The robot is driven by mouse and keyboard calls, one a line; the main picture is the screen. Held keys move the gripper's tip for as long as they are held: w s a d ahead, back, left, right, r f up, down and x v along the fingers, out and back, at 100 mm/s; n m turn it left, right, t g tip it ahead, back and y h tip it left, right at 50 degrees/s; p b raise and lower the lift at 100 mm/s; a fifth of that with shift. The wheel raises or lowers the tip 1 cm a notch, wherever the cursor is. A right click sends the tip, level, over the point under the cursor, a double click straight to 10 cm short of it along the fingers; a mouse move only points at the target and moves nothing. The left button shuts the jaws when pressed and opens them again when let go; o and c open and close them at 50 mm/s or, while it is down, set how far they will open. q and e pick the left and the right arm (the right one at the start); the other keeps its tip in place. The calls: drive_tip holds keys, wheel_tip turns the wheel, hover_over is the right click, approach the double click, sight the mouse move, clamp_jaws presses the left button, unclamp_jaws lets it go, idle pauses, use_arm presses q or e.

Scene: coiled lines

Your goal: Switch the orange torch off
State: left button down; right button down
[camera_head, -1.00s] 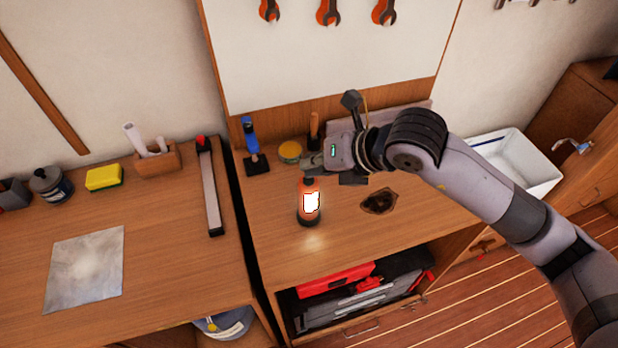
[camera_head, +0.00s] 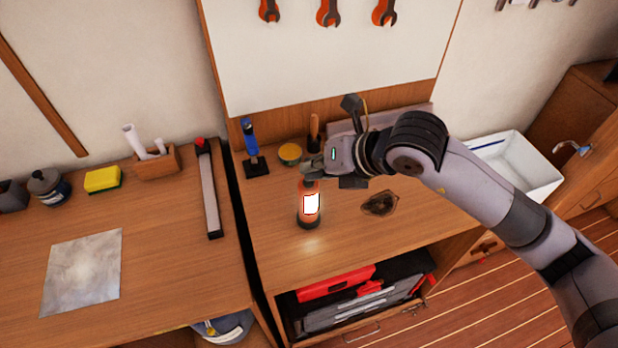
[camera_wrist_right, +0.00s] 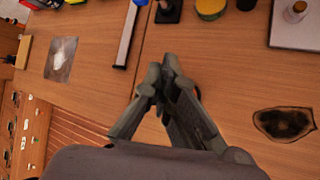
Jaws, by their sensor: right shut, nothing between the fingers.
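The orange torch (camera_head: 311,204) stands upright on the right workbench in the head view. Its front window glows bright white and throws a small patch of light on the wood before it. My right gripper (camera_head: 312,168) is at the torch's top, its fingers covering the top end. I cannot tell whether they touch it. In the right wrist view the fingers of my right gripper (camera_wrist_right: 163,75) are together with nothing between them, and they hide nearly all of the torch. My left gripper is in neither view.
Behind the torch stand a blue-handled tool (camera_head: 252,150) and a yellow-green tin (camera_head: 290,153). A dark stained patch (camera_head: 380,203) lies to its right. A gap (camera_head: 240,215) divides the two benches. The bench front around the torch is clear.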

idle(0.3)
drive_tip(key=shift+r, duration=0.7)
drive_tip(key=shift+r+p, duration=0.15)
drive_tip(key=shift+p, duration=0.2)
wheel_tip(320, 180, up, 6)
drive_tip(key=p, duration=0.2)
drive_tip(key=shift+p, duration=0.35)
